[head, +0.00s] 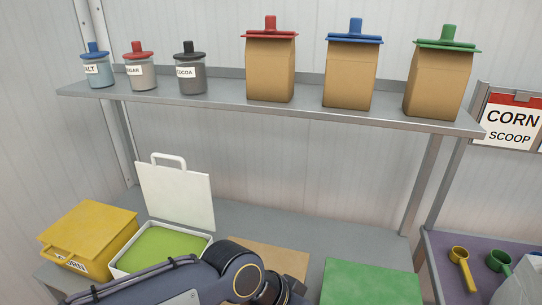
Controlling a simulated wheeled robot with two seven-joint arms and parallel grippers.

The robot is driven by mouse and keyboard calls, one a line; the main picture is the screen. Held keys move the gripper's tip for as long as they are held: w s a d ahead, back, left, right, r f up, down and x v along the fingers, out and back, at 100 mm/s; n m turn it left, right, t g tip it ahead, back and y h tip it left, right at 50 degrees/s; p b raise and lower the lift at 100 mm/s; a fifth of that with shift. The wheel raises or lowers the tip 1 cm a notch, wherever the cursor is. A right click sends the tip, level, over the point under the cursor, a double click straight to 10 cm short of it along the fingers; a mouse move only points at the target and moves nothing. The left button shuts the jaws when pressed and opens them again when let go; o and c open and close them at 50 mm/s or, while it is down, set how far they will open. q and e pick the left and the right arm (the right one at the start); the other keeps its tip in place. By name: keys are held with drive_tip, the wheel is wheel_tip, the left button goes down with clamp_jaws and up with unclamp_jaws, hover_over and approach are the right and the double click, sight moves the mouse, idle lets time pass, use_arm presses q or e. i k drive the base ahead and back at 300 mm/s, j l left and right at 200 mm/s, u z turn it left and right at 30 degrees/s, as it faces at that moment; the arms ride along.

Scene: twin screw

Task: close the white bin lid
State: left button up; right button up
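The white bin (205,247) stands on the lower shelf, left of centre, and holds a green fill (160,243). Its white lid (175,197) is open and stands nearly upright at the back of the bin, leaning slightly back. A white loop handle (169,160) is at the lid's top edge. One of my arms, coming in from the lower left, crosses in front of the bin and covers part of its front. Only dark arm links and a round joint of it show, and no fingertips are seen. My other arm does not show.
A yellow bin (88,232) with its lid down stands close on the left. A brown panel (268,257) and a green panel (370,283) lie to the right. The upper shelf (220,99) holds jars and bags above. Scoops (461,268) lie on the right-hand table.

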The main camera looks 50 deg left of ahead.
sight(182, 195)
drive_tip(key=u, duration=2.45)
